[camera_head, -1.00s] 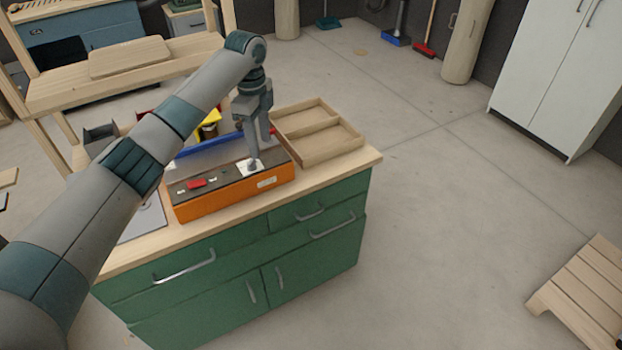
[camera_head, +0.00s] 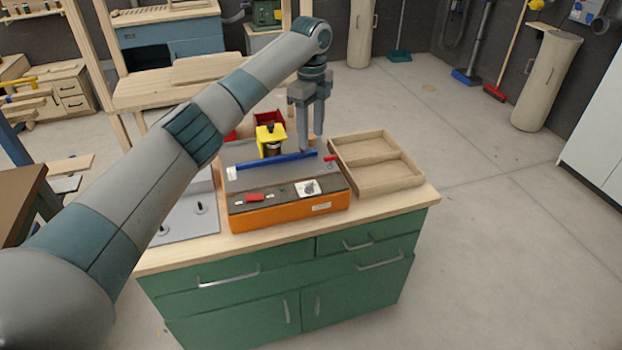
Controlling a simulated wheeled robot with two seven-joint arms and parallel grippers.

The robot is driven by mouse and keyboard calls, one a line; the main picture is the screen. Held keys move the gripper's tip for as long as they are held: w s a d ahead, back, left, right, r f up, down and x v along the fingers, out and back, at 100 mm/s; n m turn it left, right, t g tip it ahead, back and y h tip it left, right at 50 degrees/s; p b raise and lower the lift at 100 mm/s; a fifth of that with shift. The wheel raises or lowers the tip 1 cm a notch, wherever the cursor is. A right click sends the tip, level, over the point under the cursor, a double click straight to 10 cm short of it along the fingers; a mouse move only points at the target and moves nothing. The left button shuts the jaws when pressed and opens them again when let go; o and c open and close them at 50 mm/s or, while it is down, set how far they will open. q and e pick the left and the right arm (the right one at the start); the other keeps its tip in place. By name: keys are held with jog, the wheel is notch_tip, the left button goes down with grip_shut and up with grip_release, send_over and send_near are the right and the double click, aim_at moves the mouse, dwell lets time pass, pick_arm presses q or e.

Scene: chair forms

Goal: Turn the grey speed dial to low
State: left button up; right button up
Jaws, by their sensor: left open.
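The grey speed dial (camera_head: 309,187) is small and sits on a white plate on the front panel of an orange machine (camera_head: 285,216). The dial's setting marks are too small to read. My left gripper (camera_head: 311,143) points down with its fingers apart and empty. It appears above the rear right part of the machine, near the end of the blue fence, clear of the dial. My right gripper is not in view.
A red switch (camera_head: 255,197) is left of the dial. The blue fence (camera_head: 277,160) and a yellow motor part (camera_head: 270,136) stand behind. A wooden tray (camera_head: 405,181) is to the right, all on the green cabinet (camera_head: 290,292).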

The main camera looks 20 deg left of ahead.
aim_at(311, 184)
pick_arm(q)
notch_tip(311, 184, down, 16)
jog(key=p, duration=0.4)
jog(key=shift+f+p, duration=0.2)
jog(key=shift+p, duration=0.1)
jog(key=c, duration=1.1)
